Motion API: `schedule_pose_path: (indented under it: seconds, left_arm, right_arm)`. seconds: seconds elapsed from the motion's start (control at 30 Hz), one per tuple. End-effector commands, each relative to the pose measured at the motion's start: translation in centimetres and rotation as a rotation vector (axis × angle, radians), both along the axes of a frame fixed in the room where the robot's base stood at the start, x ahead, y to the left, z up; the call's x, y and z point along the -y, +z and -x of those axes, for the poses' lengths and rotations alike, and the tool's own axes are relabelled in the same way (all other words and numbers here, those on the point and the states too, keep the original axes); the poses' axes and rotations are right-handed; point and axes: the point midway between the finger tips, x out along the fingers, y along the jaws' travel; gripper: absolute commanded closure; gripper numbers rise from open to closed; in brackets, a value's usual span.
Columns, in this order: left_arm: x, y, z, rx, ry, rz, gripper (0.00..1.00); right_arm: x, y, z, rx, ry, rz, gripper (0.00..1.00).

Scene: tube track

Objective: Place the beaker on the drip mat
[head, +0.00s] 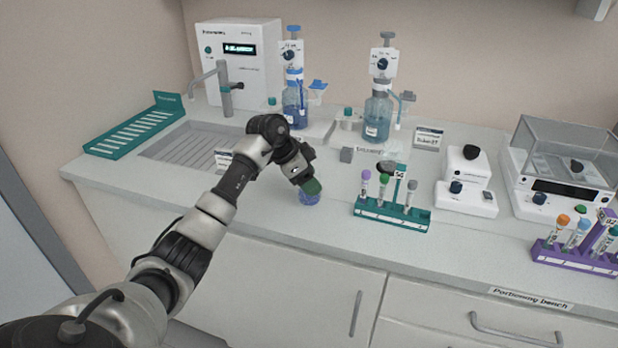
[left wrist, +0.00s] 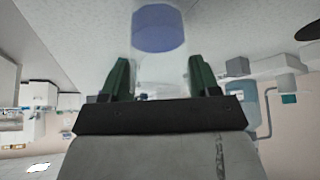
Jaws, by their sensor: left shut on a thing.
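My left gripper (head: 312,186) is shut on a clear beaker with blue liquid (head: 309,198) near the front edge of the bench. In the left wrist view the beaker (left wrist: 158,30) sits between the green finger pads of the gripper (left wrist: 159,80). I cannot tell whether its base touches the bench. A green slotted mat or tray (head: 127,137) with a labelled upright end lies at the far left, well apart from the beaker. A grey ridged sink area (head: 180,143) is beside it. I cannot tell for sure which is the drip mat. My right gripper is not in view.
A tap (head: 225,90) and a white dispenser unit (head: 240,60) stand behind the sink. A green tube rack (head: 392,212) is right of the beaker.

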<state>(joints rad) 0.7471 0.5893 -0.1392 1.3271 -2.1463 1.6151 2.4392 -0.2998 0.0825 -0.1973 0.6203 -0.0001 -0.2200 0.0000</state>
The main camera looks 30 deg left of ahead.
Motion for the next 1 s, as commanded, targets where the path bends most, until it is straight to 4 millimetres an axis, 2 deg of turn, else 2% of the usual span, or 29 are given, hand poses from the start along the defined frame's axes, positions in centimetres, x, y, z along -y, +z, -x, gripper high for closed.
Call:
schedule_pose_path:
  seconds: [0.17, 0.2, 0.37, 0.73, 0.87, 1.0]
  left_arm:
    - [0.0, -0.2, 0.0, -0.001, 0.0, -0.001, 0.65]
    - [0.0, -0.3, 0.0, 0.001, 0.001, -0.001, 0.38]
    - [0.0, -0.2, 0.0, 0.001, 0.001, -0.001, 0.14]
    - [-0.2, 0.4, 0.1, 0.001, 0.001, -0.001, 0.14]
    - [-1.0, 2.2, 0.9, 0.004, 0.003, -0.002, 0.14]
    - [-2.3, 4.8, 2.1, 0.005, 0.004, -0.003, 0.14]
  right_arm:
    - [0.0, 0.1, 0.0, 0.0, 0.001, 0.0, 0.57]
    - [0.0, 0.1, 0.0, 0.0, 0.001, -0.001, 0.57]
    - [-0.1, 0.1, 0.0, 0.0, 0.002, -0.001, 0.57]
    - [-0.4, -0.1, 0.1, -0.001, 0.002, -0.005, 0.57]
    - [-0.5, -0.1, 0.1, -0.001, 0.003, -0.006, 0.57]
    - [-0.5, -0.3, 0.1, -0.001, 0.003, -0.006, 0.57]
